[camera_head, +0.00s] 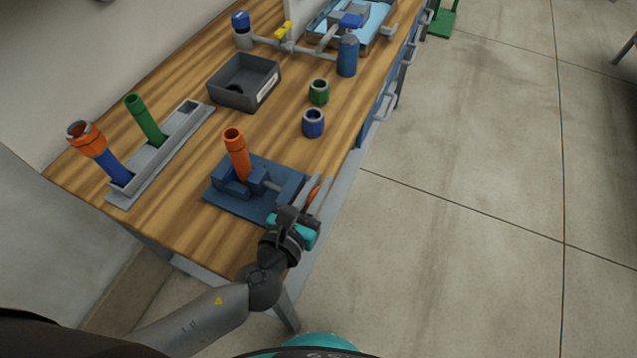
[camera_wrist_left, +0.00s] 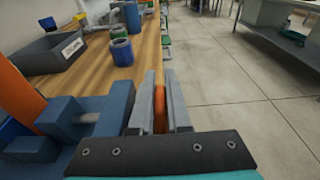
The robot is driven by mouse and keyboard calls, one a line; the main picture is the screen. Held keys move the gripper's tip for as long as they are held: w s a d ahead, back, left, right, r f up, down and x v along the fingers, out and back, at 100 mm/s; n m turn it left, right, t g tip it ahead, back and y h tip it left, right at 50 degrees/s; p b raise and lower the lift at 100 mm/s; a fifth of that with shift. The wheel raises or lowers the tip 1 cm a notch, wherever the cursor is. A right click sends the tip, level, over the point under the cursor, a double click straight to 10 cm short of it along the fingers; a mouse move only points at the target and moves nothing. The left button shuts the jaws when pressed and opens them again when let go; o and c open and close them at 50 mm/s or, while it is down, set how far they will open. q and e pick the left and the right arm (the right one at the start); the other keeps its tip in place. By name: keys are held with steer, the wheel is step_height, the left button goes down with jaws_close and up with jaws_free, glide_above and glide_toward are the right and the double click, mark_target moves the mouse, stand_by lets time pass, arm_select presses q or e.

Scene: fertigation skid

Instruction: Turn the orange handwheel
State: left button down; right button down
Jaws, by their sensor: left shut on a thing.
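The orange handwheel (camera_head: 313,194) is at the right end of a blue vise (camera_head: 234,202) near the bench's front edge. It shows edge-on in the left wrist view (camera_wrist_left: 159,108), between my fingers. My left gripper (camera_head: 312,192) is shut on the handwheel, one finger on each side; the fingers hide part of it. The vise has an upright orange pipe (camera_head: 237,155) standing between its jaws. My right gripper is not in view.
A grey rack (camera_head: 178,143) at the left holds a green pipe and a blue pipe with an orange fitting. A grey bin (camera_head: 243,82), a green collar (camera_head: 318,92) and a blue collar (camera_head: 313,123) stand farther back. Open floor lies to the right.

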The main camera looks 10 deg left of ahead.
arm_select(q)
steer(key=c, duration=1.2)
jaws_free()
steer(key=shift+o, duration=0.2)
steer(key=b+v, duration=0.1)
steer(key=v, duration=1.4)
steer(key=shift+s, duration=0.15)
